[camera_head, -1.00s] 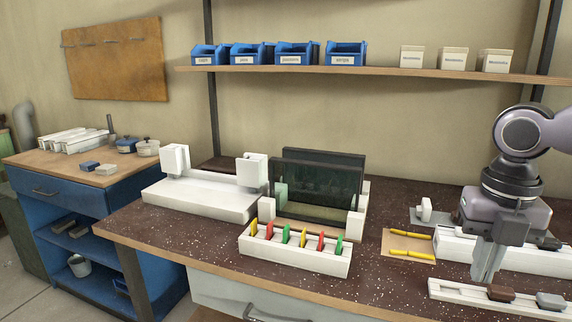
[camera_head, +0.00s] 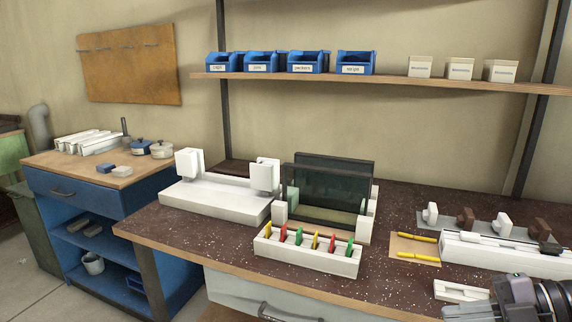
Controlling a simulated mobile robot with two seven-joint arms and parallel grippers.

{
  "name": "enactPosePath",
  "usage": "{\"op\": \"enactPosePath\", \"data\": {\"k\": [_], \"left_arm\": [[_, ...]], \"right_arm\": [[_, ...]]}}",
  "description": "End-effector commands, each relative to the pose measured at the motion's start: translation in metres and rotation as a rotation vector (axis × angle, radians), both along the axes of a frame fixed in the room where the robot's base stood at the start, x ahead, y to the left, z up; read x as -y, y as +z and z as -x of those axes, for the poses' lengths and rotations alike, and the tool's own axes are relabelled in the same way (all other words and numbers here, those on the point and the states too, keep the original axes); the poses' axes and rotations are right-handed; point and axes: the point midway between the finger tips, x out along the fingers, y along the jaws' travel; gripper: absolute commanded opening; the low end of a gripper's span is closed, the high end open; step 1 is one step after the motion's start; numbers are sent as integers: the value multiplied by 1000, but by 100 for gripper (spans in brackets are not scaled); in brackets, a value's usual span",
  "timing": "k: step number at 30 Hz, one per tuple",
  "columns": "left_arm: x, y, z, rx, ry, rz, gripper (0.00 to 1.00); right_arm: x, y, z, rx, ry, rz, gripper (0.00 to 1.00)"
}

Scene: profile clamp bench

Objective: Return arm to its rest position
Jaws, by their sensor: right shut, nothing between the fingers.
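My right gripper (camera_head: 468,309) is low in the bottom right corner, in front of the bench's right part, its fingers pointing left. It is shut with nothing between the fingers. The arm behind it is mostly cut off by the picture's edge. It partly hides a white tray (camera_head: 456,290) on the bench. My left gripper is not in view.
The dark speckled bench (camera_head: 200,240) holds a white rack (camera_head: 305,257) of coloured clips, dark panels (camera_head: 330,188), a white clamp fixture (camera_head: 215,200), yellow pieces (camera_head: 417,255) and a long white rail (camera_head: 490,252). A shelf (camera_head: 385,79) with bins runs above.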

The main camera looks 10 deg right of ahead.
Motion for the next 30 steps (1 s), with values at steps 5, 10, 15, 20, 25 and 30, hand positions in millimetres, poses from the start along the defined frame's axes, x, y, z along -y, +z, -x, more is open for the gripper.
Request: {"op": "enactPosePath", "data": {"k": [5, 10, 15, 20, 25, 30], "left_arm": [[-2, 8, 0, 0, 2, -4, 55], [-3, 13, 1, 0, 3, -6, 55], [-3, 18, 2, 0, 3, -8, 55], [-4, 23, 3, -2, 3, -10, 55], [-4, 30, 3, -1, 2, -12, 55], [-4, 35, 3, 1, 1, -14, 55]], "right_arm": [[9, -26, -1, 20, -244, -216, 0], [15, -60, 5, -1, -491, -373, 0], [13, -103, 19, -77, -740, -494, 0], [-3, -147, 40, -199, -957, -579, 0], [-40, -190, 69, -382, -1151, -645, 0], [-88, -218, 95, -574, -1272, -686, 0]]}}
